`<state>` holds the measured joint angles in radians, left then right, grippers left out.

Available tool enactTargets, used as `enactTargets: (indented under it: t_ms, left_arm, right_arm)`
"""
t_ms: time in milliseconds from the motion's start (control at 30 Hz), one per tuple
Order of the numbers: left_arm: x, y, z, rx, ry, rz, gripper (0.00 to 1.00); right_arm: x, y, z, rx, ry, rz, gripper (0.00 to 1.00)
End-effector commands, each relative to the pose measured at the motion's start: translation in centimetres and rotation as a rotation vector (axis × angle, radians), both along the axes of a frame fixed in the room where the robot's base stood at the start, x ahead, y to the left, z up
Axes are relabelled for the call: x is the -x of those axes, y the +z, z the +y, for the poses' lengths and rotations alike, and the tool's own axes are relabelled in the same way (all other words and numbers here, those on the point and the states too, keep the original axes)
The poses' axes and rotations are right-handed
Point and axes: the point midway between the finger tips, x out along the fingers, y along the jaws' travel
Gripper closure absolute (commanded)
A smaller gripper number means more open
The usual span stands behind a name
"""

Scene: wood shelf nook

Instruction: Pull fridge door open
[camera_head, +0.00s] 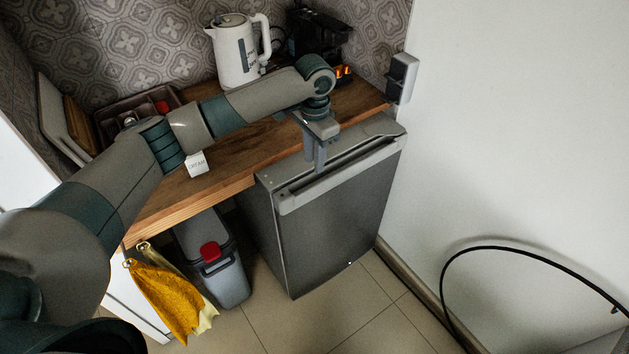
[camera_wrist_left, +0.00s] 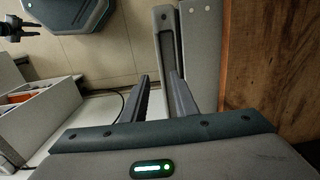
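The fridge (camera_head: 330,225) is a low dark grey unit under the wooden counter, with a light grey handle bar (camera_head: 350,172) along the top front edge of its door. I cannot see a clear gap that shows the door open. My left gripper (camera_head: 316,168) points down at the middle of the handle. In the left wrist view, its two fingers (camera_wrist_left: 161,98) stand apart, with the handle bar (camera_wrist_left: 170,50) just beyond them, lined up nearer the right finger. I cannot tell whether they touch it. A dark shape at that view's top left may be my right gripper (camera_wrist_left: 18,28).
A kettle (camera_head: 238,50), a dark coffee machine (camera_head: 318,32) and a small white box (camera_head: 196,164) stand on the counter (camera_head: 225,165). A grey bin (camera_head: 222,270) and a yellow cloth (camera_head: 170,298) are left of the fridge. A white wall (camera_head: 510,130) is close on the right. Floor in front is clear.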

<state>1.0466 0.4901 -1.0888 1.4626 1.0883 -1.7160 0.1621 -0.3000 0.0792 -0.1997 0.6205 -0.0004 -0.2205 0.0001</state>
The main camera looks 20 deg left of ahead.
Motion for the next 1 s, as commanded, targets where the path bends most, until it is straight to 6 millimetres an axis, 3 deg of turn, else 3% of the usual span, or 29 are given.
enactTargets:
  t_ms: [500,700,1000]
  left_arm:
    - [0.1,-8.6,0.0,0.000,0.001,0.002,0.73]
    - [0.0,-10.3,0.0,0.000,0.000,0.000,0.73]
    - [0.0,-10.7,0.0,0.000,-0.001,-0.001,0.73]
  right_arm:
    - [0.0,2.4,0.0,0.000,0.000,0.000,0.69]
    - [0.0,2.6,0.0,0.000,0.000,0.000,0.69]
    - [0.0,2.6,0.0,0.000,0.000,0.000,0.69]
